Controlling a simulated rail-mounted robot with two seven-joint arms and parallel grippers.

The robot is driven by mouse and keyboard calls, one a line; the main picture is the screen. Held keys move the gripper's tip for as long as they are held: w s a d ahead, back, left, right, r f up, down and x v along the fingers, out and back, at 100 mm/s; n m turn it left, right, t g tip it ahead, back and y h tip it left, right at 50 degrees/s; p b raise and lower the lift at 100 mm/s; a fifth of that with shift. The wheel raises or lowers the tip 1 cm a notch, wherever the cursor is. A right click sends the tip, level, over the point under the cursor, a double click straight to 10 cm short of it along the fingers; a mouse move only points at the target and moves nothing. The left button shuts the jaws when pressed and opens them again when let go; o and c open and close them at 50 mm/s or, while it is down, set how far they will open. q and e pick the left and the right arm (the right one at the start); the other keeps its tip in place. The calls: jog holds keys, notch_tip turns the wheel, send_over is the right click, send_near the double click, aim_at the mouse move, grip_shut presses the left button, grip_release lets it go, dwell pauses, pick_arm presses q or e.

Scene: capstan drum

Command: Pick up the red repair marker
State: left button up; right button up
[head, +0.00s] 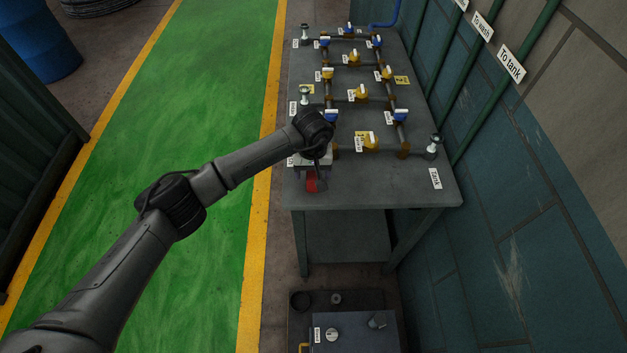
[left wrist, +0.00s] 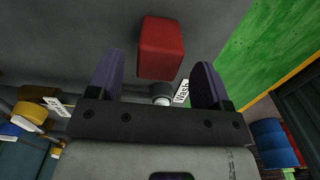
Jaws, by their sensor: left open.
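The red repair marker (head: 311,186) is a small red block at the near left corner of the grey table. It also shows in the left wrist view (left wrist: 161,45), at the top centre. My left gripper (head: 314,176) is over that corner, right at the marker and partly covering it. My right gripper is not in view.
The table (head: 385,190) carries brown pipes with blue and yellow valves (head: 358,95) just beyond the gripper. A white "Tank" label (head: 435,179) lies at the right. A teal wall (head: 510,170) stands to the right. A grey box (head: 350,332) is below in front.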

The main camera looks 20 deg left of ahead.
aim_at(314, 175)
pick_arm(q)
jog(key=f, duration=0.3)
jog(key=shift+s+d+f, duration=0.25)
jog(key=shift+f, duration=0.45)
jog(key=c, duration=1)
